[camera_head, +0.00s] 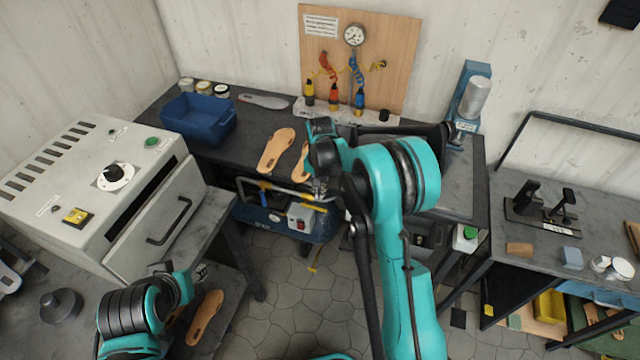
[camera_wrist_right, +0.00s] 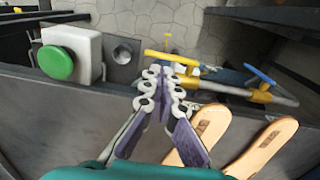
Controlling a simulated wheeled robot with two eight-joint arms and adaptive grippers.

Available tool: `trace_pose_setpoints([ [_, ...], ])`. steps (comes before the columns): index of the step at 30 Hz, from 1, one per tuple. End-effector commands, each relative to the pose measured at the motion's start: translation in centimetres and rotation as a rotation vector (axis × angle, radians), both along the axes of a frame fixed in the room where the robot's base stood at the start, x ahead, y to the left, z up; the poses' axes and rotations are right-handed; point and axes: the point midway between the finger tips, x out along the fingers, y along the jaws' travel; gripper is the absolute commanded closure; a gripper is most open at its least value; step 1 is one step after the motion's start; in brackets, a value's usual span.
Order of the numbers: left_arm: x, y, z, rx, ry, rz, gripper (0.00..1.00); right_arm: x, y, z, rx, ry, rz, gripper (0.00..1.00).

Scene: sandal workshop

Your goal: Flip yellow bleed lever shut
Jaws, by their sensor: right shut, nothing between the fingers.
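The yellow bleed lever (camera_wrist_right: 172,58) shows in the right wrist view as a short yellow bar, lying crosswise just beyond my fingertips. In the head view it is a small yellow piece (camera_head: 316,207) on the blue compressor (camera_head: 262,217) under the bench, partly hidden by my right arm. My right gripper (camera_wrist_right: 168,72) is shut and empty, its tips close to the lever. Whether they touch it I cannot tell. It also shows in the head view (camera_head: 320,190), over the bench's front edge. My left gripper (camera_head: 192,272) is low at left, its fingers unclear.
A blue lever (camera_wrist_right: 259,73) sits on a yellow fitting beside the yellow one. Shoe soles (camera_head: 276,151) lie on the bench. A green button box (camera_wrist_right: 70,57) is on the bench front. A blue bin (camera_head: 198,118) and an oven (camera_head: 95,190) stand at left.

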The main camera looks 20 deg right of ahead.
Motion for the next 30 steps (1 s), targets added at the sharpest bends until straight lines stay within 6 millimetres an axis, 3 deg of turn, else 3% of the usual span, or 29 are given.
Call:
trace_pose_setpoints([
  [3, 0.0, 0.0, -0.9, 0.000, 0.000, 0.000, 0.60, 0.0, 0.0, -2.6, 0.000, 0.000, 0.000, 1.00],
  [9, 0.0, 0.0, -1.6, 0.000, 0.000, 0.000, 0.60, 0.0, 0.0, -5.0, 0.000, 0.000, 0.000, 1.00],
  [30, 0.0, 0.0, -2.1, 0.000, 0.000, 0.000, 0.60, -0.1, -0.2, -5.8, 0.027, -0.018, -0.001, 1.00],
])
